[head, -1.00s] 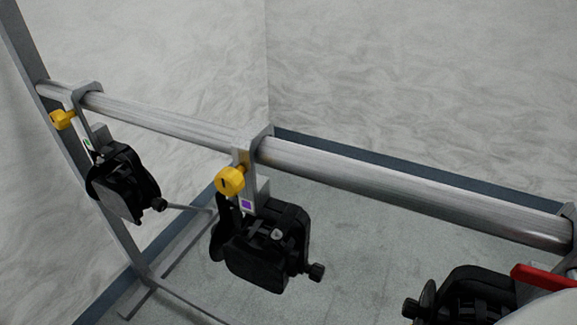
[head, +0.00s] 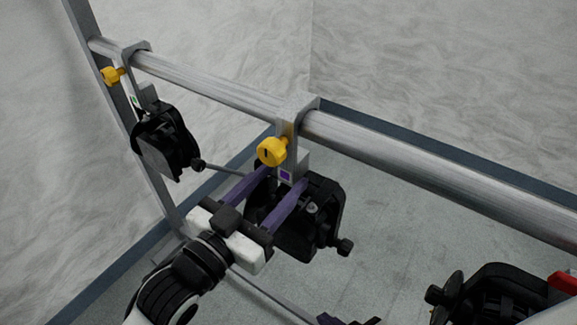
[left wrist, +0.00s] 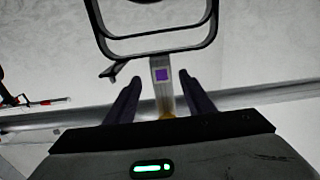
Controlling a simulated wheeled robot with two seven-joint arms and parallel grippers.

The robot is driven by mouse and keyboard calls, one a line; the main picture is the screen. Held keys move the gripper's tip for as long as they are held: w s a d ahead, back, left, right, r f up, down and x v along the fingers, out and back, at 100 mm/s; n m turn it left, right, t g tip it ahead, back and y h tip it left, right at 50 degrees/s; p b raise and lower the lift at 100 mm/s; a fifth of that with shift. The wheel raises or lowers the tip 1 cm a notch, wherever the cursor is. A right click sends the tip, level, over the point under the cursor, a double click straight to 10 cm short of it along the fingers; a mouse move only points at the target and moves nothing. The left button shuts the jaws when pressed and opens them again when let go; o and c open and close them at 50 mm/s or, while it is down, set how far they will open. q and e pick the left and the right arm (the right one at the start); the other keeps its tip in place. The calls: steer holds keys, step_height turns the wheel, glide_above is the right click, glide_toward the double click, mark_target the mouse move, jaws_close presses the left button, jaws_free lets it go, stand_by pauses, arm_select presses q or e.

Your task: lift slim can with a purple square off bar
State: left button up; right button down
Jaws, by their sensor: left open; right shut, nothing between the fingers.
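The slim can with a purple square (head: 325,205) is a black lamp hanging from the bar (head: 390,153) by a grey hook clamp with a yellow knob. Its purple square is on the clamp's stem, below the knob. My left gripper (head: 284,177) is open, its purple fingers reaching up on either side of the stem, nothing gripped. In the left wrist view the purple square (left wrist: 162,75) shows between and beyond the fingertips, with the yoke above it. Dark purple finger parts of my right gripper (head: 347,321) just show at the bottom edge, shut and empty.
Another black can (head: 167,142) with a green mark and yellow knob hangs farther left on the bar, near the upright post (head: 88,30). A third black can (head: 492,290) with a red part beside it is at the lower right. The bar between the clamps is clear.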

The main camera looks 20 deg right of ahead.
mark_target(302, 150)
arm_select(q)
steer(key=shift+p+x, duration=0.3)
steer(key=shift+x, duration=2.9)
steer(key=shift+w+a, duration=0.1)
steer(key=shift+a, duration=0.1)
jaws_close()
steer(key=shift+r, duration=0.45)
